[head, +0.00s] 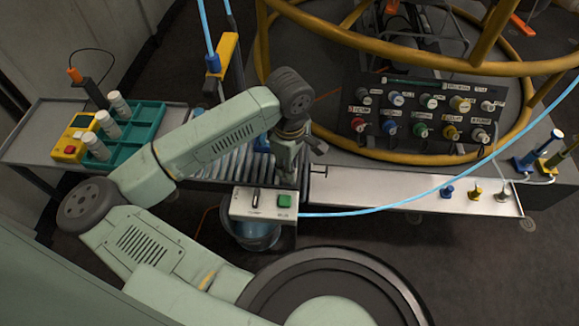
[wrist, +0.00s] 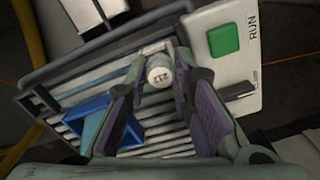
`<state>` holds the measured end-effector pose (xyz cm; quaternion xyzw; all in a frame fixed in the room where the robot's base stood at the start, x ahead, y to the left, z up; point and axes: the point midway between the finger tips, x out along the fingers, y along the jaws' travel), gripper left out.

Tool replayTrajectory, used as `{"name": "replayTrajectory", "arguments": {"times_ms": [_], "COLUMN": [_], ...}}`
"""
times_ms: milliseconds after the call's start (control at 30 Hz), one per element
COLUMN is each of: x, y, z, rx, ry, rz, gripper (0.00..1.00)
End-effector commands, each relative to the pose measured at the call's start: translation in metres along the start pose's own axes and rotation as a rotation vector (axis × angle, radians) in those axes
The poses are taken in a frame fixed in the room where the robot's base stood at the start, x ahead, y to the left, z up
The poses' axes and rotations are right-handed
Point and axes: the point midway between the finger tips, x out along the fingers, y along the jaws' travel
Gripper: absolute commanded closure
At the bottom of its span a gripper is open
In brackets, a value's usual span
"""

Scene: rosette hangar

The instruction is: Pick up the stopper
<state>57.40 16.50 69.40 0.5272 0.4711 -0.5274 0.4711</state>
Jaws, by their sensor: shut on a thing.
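My gripper (wrist: 168,82) is closed on a white cylindrical piece (wrist: 159,76) with dark figures on its round end. The piece sits between the fingertips, above the roller bed; I cannot tell if it touches the rollers. In the head view my gripper (head: 288,172) points down over the right end of the rollers, behind the control box, and hides the piece there. No label marks the stopper, so I cannot confirm that the held piece is it. Small blue (head: 447,193), yellow (head: 476,193) and grey (head: 503,195) fittings stand on the white shelf at the right.
A control box with a green button (head: 285,201) stands close in front of my gripper. A blue block (wrist: 88,119) lies on the rollers (wrist: 150,140). A teal rack (head: 146,118) holds white cylinders at the left. A light blue hose (head: 400,205) crosses the shelf.

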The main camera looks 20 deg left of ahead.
Motion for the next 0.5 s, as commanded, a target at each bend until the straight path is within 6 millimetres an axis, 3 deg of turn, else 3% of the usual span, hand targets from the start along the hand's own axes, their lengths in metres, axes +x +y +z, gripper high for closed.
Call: {"name": "replayTrajectory", "arguments": {"times_ms": [233,400,500], "x": [-0.012,-0.034,-0.033], "y": [0.0,0.001,-0.021], "z": [-0.001,-0.001,-0.007], "rx": [0.001,0.001,-0.003], "ry": [0.004,0.006,0.003], "rz": [0.001,0.002,0.001], "gripper": [0.93,0.93,0.93]}}
